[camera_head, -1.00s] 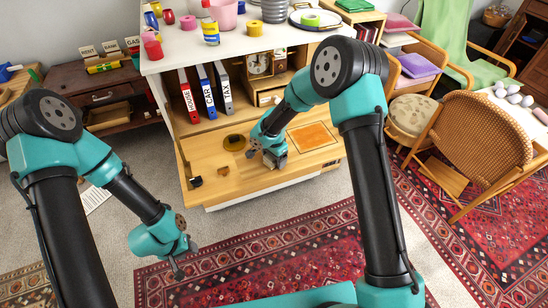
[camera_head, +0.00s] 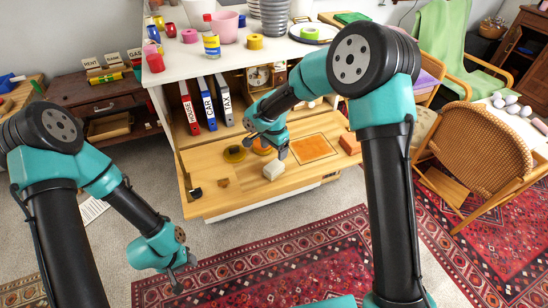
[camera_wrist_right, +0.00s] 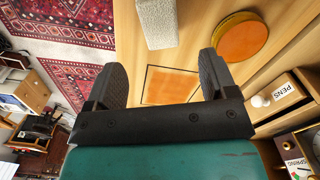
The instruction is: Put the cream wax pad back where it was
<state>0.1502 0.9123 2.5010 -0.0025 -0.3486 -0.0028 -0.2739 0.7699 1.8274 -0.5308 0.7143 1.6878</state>
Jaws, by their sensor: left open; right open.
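A pale cream block (camera_head: 273,170), the only cream pad-like thing I make out, lies on the low wooden board (camera_head: 225,203). It also shows at the top of the right wrist view (camera_wrist_right: 157,22), beyond the fingertips. My right gripper (camera_head: 279,150) is open and empty just above and behind the block, apart from it. In the right wrist view its two fingers (camera_wrist_right: 162,72) stand wide apart with nothing between them. My left gripper (camera_head: 180,276) is open and empty over the floor at the lower left.
An orange square (camera_head: 313,147) lies right of the block, with a brick-red block (camera_head: 350,143) beyond it. Binders (camera_head: 207,104) stand on the shelf. The board's front left is mostly clear.

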